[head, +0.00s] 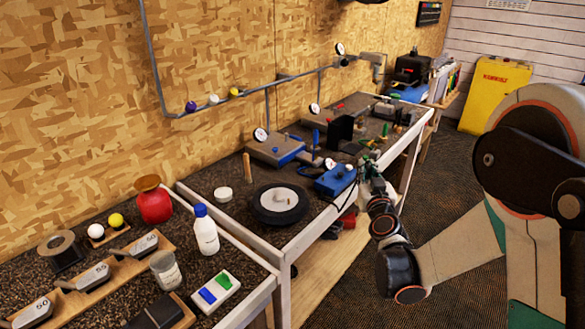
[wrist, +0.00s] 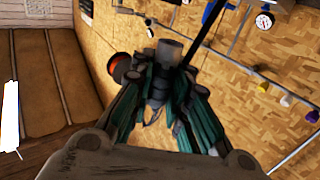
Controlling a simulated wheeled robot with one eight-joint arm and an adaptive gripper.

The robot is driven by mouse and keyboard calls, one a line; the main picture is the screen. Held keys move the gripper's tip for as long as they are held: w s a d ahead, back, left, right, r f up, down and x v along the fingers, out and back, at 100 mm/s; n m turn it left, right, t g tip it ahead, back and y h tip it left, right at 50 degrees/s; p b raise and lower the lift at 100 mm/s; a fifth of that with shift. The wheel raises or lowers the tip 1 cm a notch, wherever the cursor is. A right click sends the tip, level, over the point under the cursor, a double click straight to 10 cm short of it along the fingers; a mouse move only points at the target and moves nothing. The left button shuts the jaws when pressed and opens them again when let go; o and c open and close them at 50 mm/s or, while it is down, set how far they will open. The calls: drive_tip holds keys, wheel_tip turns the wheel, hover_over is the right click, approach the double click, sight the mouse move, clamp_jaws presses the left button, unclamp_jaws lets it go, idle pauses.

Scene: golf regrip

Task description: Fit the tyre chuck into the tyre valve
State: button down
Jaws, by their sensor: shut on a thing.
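My gripper (head: 367,168) is beside the blue box at the bench's right front edge in the head view. In the wrist view my gripper's green-lined fingers (wrist: 168,82) are shut on a grey cylindrical piece, which looks like the tyre chuck (wrist: 169,50). A dark hose (wrist: 207,40) runs up from near it. The tyre (head: 264,213) lies flat on the bench, left of my gripper and apart from it. A small pale shape at its hub may be the tyre valve (head: 281,199); it is too small to be sure. The tyre is not recognisable in the wrist view.
The blue box (head: 335,180) stands between the tyre and my gripper, with a black hose near it. A wooden peg (head: 247,167) and a white round tub (head: 223,194) stand behind the tyre. A white bottle (head: 206,232) stands to its left. A blue-topped gauge unit (head: 276,148) is behind.

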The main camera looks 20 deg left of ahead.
drive_tip(key=s+a+n+g+y, duration=0.1)
drive_tip(key=s+a+y, duration=0.1)
drive_tip(key=a, duration=0.9)
drive_tip(key=s+a+f+n+g+y+p, duration=0.1)
drive_tip(key=s+a+n+y, duration=0.1)
drive_tip(key=a, duration=0.9)
drive_tip(key=shift+s+y, duration=0.2)
drive_tip(key=shift+y, duration=0.1)
drive_tip(key=shift+a+f, duration=0.1)
drive_tip(key=shift+f+b, duration=2.6)
drive_tip(key=shift+f, duration=0.25)
drive_tip(key=shift+f+b, duration=1.25)
drive_tip(key=shift+b, duration=0.3)
drive_tip(key=c, duration=1.5)
unclamp_jaws()
drive_tip(key=shift+o, duration=0.2)
drive_tip(key=v, duration=1.2)
